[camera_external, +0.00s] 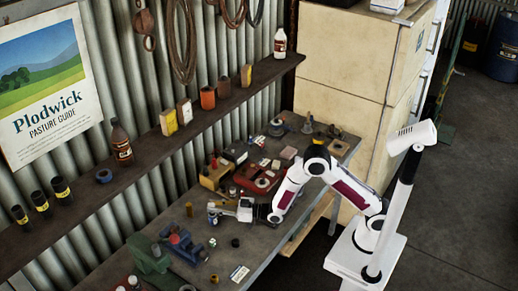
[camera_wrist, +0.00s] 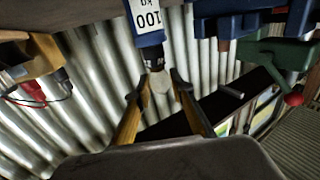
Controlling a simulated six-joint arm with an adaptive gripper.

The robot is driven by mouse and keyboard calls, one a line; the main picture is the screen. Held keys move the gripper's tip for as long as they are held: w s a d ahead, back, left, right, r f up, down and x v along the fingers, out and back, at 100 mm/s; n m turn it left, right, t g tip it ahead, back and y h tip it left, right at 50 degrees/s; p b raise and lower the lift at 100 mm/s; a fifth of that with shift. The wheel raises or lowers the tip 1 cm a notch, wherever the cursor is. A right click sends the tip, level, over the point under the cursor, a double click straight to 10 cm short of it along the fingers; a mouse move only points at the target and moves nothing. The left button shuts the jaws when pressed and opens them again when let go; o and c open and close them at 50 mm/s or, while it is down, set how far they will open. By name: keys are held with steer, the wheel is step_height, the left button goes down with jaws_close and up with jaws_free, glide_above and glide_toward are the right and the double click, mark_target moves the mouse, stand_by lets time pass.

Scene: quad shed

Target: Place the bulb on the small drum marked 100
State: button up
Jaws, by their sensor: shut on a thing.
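The small drum (camera_wrist: 148,22) is blue with a white label reading 100 kg, at the top of the wrist view, which looks upside down. In the external view the drum (camera_external: 212,218) stands on the bench. My gripper (camera_wrist: 160,76) is shut on the bulb (camera_wrist: 161,86), a pale, narrow piece between the fingertips. The bulb is in line with the drum's end, with a dark part between them. I cannot tell whether it touches the drum.
A yellow box (camera_external: 214,173) and a red case (camera_external: 258,180) stand behind. A shelf (camera_external: 145,148) with bottles and tins runs along the corrugated wall.

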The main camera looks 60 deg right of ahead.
steer(key=shift+f, duration=0.15)
steer(key=o, duration=1.1)
steer(key=shift+s, duration=0.1)
steer(key=v, duration=1.1)
steer(key=shift+s+d, duration=0.2)
steer(key=shift+s, duration=0.15)
